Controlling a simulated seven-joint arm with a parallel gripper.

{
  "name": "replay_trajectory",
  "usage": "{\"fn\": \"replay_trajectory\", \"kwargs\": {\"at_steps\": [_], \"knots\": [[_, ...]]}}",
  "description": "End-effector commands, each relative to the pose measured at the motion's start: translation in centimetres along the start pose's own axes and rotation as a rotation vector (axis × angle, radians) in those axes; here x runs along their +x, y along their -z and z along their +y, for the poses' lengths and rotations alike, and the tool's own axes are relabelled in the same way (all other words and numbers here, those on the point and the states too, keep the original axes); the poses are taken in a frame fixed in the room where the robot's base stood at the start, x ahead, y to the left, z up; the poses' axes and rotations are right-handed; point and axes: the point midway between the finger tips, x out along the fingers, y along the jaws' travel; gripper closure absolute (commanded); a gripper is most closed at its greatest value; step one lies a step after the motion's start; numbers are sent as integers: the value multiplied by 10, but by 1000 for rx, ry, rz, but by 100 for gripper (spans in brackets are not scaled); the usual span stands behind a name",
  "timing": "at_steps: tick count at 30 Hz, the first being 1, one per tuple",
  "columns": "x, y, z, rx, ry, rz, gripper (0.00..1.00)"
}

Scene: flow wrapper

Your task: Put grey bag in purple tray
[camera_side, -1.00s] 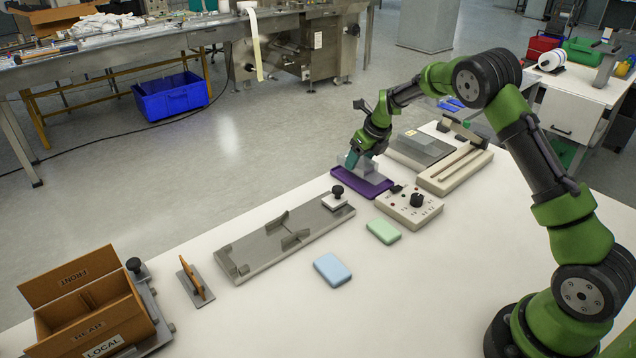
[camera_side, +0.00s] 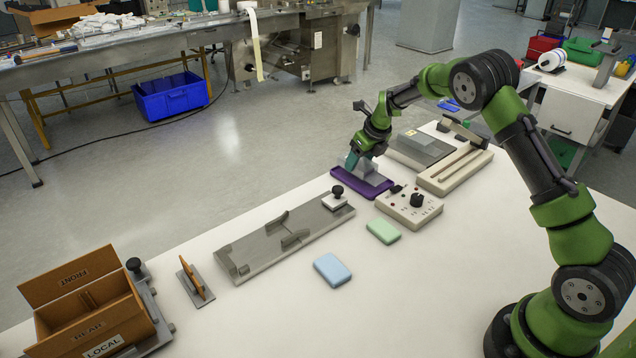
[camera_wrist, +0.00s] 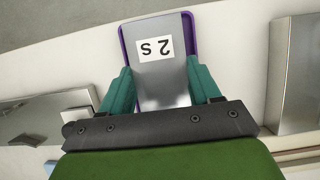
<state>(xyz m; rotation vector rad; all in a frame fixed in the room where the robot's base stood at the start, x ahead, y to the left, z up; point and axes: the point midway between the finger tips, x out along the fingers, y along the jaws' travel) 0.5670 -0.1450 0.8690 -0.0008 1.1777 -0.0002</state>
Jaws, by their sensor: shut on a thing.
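The grey bag (camera_wrist: 163,86) carries a white label reading "2 s", upside down in the wrist view. My gripper (camera_wrist: 163,84) is shut on it, one teal finger at each side. The purple tray (camera_side: 376,194) lies on the white table, and its rim shows around the bag in the wrist view (camera_wrist: 122,47). In the side view the bag (camera_side: 374,178) is over the tray, very low, with the gripper (camera_side: 354,160) at its left end. I cannot tell if the bag touches the tray floor.
A control box (camera_side: 411,204) with a black knob stands close in front of the tray. A metal guide plate (camera_side: 265,250) lies to its left, a grey-topped unit (camera_side: 420,150) to its right. Green (camera_side: 383,231) and blue (camera_side: 332,269) blocks lie on the table.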

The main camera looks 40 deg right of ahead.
Motion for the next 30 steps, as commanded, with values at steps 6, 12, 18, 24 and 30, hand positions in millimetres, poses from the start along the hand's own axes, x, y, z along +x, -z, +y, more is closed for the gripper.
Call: {"fn": "replay_trajectory", "kwargs": {"at_steps": [6,12,18,24,30], "knots": [[7,3,0,1,-1,1,65],[12,5,0,1,0,1,65],[18,8,0,1,0,1,65],[20,9,0,1,0,0,65],[20,9,0,1,0,0,65]]}}
